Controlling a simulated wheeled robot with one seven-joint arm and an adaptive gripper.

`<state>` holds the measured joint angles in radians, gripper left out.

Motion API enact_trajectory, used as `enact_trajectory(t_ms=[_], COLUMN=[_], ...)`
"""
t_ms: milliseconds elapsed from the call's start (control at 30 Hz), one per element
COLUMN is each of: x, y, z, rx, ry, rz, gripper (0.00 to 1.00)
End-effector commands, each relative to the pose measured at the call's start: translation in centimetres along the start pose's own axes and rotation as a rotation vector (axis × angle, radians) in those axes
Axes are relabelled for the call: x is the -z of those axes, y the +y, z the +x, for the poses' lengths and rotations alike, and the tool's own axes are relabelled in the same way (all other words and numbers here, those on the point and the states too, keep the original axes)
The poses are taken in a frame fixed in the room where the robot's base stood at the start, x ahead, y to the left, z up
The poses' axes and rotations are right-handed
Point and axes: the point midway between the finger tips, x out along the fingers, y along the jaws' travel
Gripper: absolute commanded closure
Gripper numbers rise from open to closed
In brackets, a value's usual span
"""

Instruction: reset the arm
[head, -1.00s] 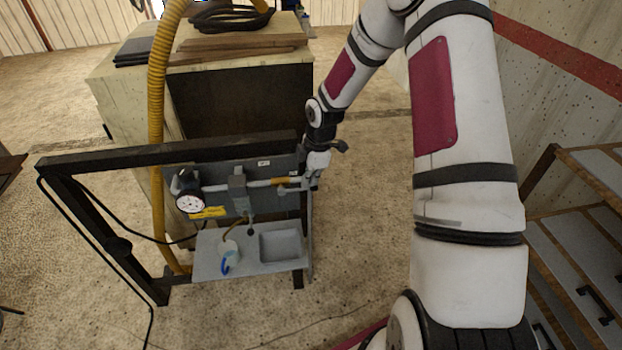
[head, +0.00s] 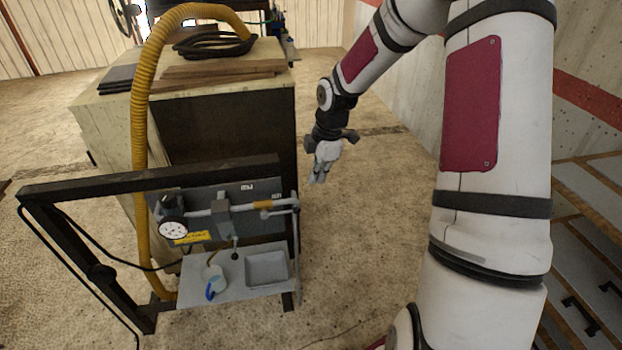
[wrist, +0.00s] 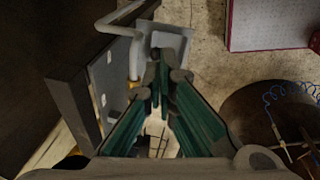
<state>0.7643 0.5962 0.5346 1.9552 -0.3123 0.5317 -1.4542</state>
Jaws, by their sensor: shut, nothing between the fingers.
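My gripper (head: 319,176) hangs in the air to the right of the rack rail stand, apart from it, with its fingers pointing down. In the wrist view its green-sided fingers (wrist: 160,75) come together at the tips with nothing between them. The rack panel (head: 245,200) stands below and left of my gripper. It carries a round white dial gauge (head: 173,230), a grey pipe with an orange section (head: 264,205) and a grey valve block (head: 222,217).
A shelf under the panel holds a grey tray (head: 267,268) and a cup with a blue part (head: 213,289). A dark frame (head: 150,180) and a yellow hose (head: 142,120) stand at left. A cabinet with boards (head: 225,70) is behind. Drawers (head: 585,270) are at right. Floor right of the rack is open.

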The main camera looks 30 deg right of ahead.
Motion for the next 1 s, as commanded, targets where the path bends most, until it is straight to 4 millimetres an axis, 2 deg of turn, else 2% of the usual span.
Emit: enact_trajectory(t_ms=[467,567,667,833,1000], x=[0.0,0.3,1.1,3.3,5.6], y=[0.0,-0.1,-0.4,-1.9,-4.3], z=[0.0,-0.7,-2.4,-7.3,-12.4], rx=[0.000,-0.002,-0.008,-0.047,-0.114], ry=[0.000,-0.012,-0.045,-0.123,-0.168], rz=[0.001,0.014,0.060,0.216,0.410], gripper=[1.00,1.00,1.00,1.00,1.00])
